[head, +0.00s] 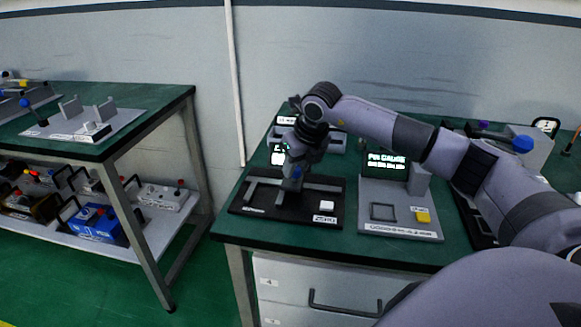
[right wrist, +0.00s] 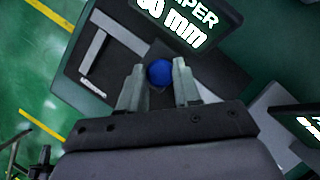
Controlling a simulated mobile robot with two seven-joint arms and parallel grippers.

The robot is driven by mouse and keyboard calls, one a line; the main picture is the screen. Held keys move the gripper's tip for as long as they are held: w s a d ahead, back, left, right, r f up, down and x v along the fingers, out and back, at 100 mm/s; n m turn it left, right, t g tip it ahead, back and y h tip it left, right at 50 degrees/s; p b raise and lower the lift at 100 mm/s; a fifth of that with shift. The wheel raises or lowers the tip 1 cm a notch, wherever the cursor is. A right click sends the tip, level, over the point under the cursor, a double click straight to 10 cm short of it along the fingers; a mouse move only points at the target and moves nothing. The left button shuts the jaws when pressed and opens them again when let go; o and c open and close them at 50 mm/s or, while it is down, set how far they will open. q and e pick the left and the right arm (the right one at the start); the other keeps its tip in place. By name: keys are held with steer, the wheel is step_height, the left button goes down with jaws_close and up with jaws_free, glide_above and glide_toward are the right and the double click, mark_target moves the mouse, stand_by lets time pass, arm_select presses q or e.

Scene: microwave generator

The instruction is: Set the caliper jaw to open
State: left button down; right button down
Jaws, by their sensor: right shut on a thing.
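The caliper station is a black base (head: 250,209) on the green table, with a grey fixed jaw at its left and a white button (head: 326,205) by a "ZERO" label at its right. My right gripper (head: 294,176) is down over the middle of the base. In the right wrist view my right gripper (right wrist: 160,85) is shut on a blue round knob (right wrist: 159,73), one finger on each side. The grey L-shaped jaw (right wrist: 95,50) lies left of it. The caliper display (right wrist: 180,22) reads "...PER" and "...0 mm", partly cut off. My left gripper is not in view.
A pin gauge station (head: 400,228) with a yellow button stands right of the caliper. Further right is a device with a blue knob (head: 522,144). Another green table (head: 150,97) with a shelf of tools stands at the left, across a floor gap.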

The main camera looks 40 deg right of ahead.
steer(key=shift+s+d, duration=0.15)
steer(key=shift+d, duration=0.05)
steer(key=c, duration=0.8)
jaws_free()
steer(key=v, duration=0.7)
steer(key=shift+r, duration=0.1)
steer(key=shift+a, duration=0.1)
